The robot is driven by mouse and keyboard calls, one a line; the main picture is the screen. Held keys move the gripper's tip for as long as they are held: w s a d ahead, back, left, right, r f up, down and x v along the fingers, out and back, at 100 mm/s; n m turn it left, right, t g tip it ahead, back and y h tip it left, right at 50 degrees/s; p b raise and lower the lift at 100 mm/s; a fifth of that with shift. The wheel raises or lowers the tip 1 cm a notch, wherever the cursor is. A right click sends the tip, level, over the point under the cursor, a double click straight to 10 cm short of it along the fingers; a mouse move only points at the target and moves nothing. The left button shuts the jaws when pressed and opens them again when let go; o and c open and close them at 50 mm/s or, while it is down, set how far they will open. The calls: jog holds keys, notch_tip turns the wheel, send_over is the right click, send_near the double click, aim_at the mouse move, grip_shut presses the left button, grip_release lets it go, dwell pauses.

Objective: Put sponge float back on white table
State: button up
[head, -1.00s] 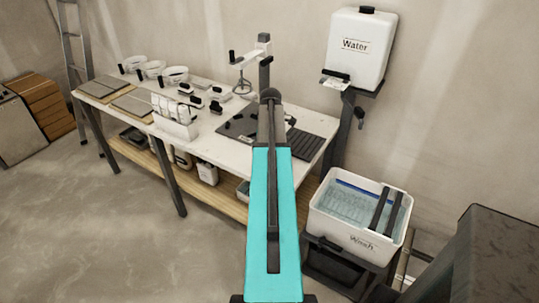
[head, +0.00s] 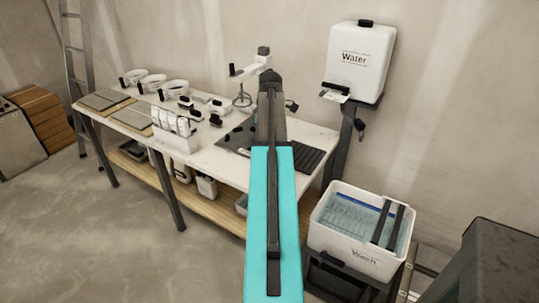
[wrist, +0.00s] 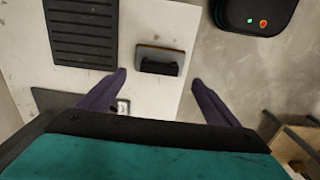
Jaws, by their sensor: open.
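The sponge float (wrist: 160,58), with a black handle and an orange-brown edge, lies on the white table (wrist: 143,98) near its edge in the wrist view. My gripper (wrist: 158,78) is open and empty, its two dark fingers spread wide. The float appears just past the fingertips, between their lines; I cannot tell the height gap. In the head view the white table (head: 205,158) stands along the wall, and my teal arm hides the float and my gripper.
A dark grooved pad (wrist: 82,32) lies beside the float. A dark device (wrist: 256,14) with green and red lights is off the table's edge. In the head view, a wash tub (head: 350,250) and a water tank (head: 359,60) stand right of the table. Several tubs and tools crowd its left.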

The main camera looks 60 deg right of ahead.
jog(key=shift+r, duration=0.95)
jog(key=w+a+f+g+y, duration=0.1)
jog(key=w+a+f, duration=0.4)
jog(key=a+f, duration=0.75)
jog(key=w+a+f+g, duration=0.1)
jog(key=w+a+f, duration=0.5)
jog(key=a+f, duration=0.65)
jog(key=s+a+f+g, duration=0.1)
jog(key=s+a+f, duration=0.1)
jog(key=a+f, duration=0.5)
jog(key=s+a+f, duration=0.2)
jog(key=a+f, duration=0.3)
jog(key=a, duration=0.4)
jog(key=s+a+f+g, duration=0.1)
jog(key=s+a+f, duration=0.5)
jog(key=s+a, duration=0.3)
jog(key=s+a+f+g+h, duration=0.1)
jog(key=s+a+f, duration=0.5)
jog(key=s+a, duration=0.3)
jog(key=shift+s+a+f+g, duration=0.15)
jog(key=shift+s+f+g, duration=0.1)
jog(key=shift+f+g, duration=0.15)
